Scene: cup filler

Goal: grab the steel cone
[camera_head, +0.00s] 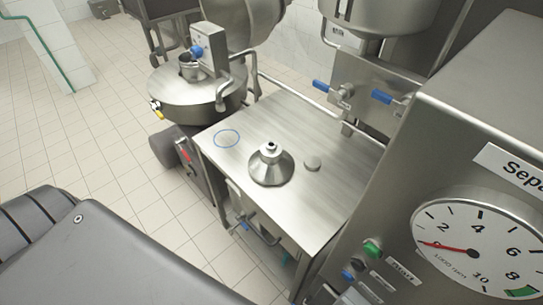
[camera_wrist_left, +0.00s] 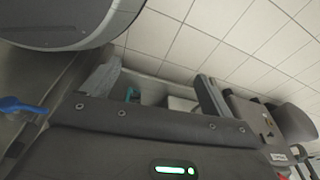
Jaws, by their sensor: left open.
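The steel cone (camera_head: 271,168) stands upright on the steel table (camera_head: 330,195), wide base down, with a narrow neck on top. Nothing touches it. My left gripper (camera_wrist_left: 158,78) shows in the left wrist view with its two fingers apart and nothing between them. The cone does not show in that view. In the head view I see no fingers of either gripper, so the distance from the left gripper to the cone cannot be told. My right gripper is in neither view.
A machine with a dial (camera_head: 478,250) stands at right. A steel vessel (camera_head: 190,95) stands behind left. Tiled floor (camera_head: 100,150) is open at left.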

